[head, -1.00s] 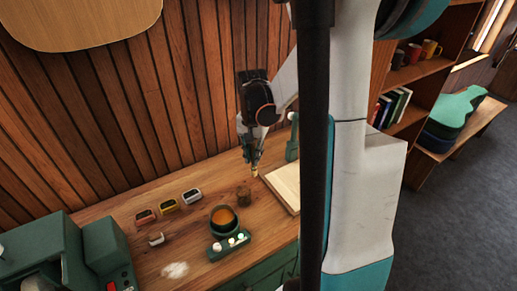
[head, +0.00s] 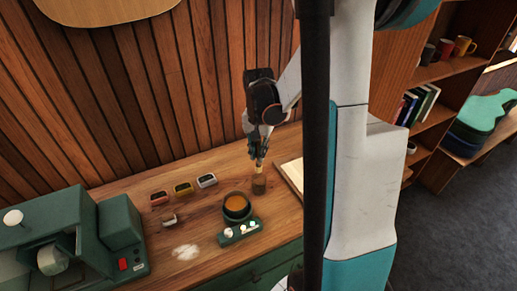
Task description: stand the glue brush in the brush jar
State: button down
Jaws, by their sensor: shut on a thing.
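My gripper (head: 258,153) is shut on the glue brush (head: 259,167), a thin yellowish stick that points down below the fingers. The small dark brown brush jar (head: 258,186) stands on the wooden counter directly beneath it in the head view. The brush's lower end meets the jar's mouth in the picture. I cannot tell whether it is inside the jar or just above or in front of it.
A pot of amber glue (head: 236,206) sits left of the jar, behind a green control box (head: 240,231). A green machine (head: 60,240) stands left. A pale board (head: 289,176) lies right, partly behind my column.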

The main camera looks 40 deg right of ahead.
aim_at(259, 165)
jog(key=shift+f+b, duration=3.1)
jog(key=shift+f, duration=0.95)
jog(key=c, duration=1.5)
grip_release()
notch_tip(259, 165, up, 12)
